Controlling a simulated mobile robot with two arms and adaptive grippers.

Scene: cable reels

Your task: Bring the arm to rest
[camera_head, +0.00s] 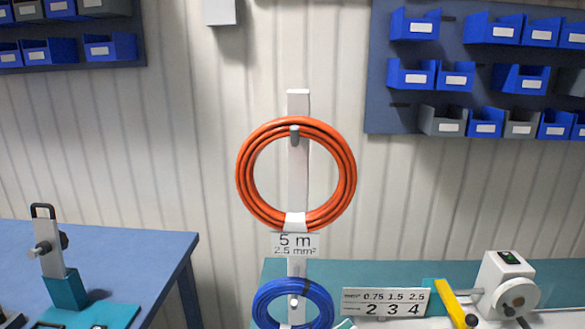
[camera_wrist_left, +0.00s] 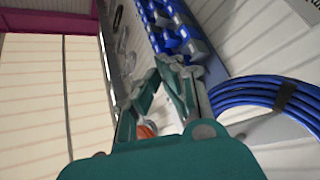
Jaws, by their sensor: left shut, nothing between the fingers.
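My left gripper (camera_wrist_left: 170,72) shows in the left wrist view with its teal fingers shut and empty. A blue cable coil (camera_wrist_left: 272,92) with a dark band lies to the right of the fingers in that view, apart from them. In the head view an orange cable coil (camera_head: 246,180) hangs on a peg of a white post, above a 5 m label. The blue coil (camera_head: 262,306) hangs below it, cut off by the bottom edge. My right gripper is in neither view.
A blue table (camera_head: 130,250) with a teal fixture (camera_head: 66,288) stands at the left. A teal bench holds a number sign (camera_head: 385,302), a yellow-handled tool (camera_head: 452,303) and a white machine (camera_head: 503,285) at the right. Blue bins (camera_head: 410,74) hang on the wall.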

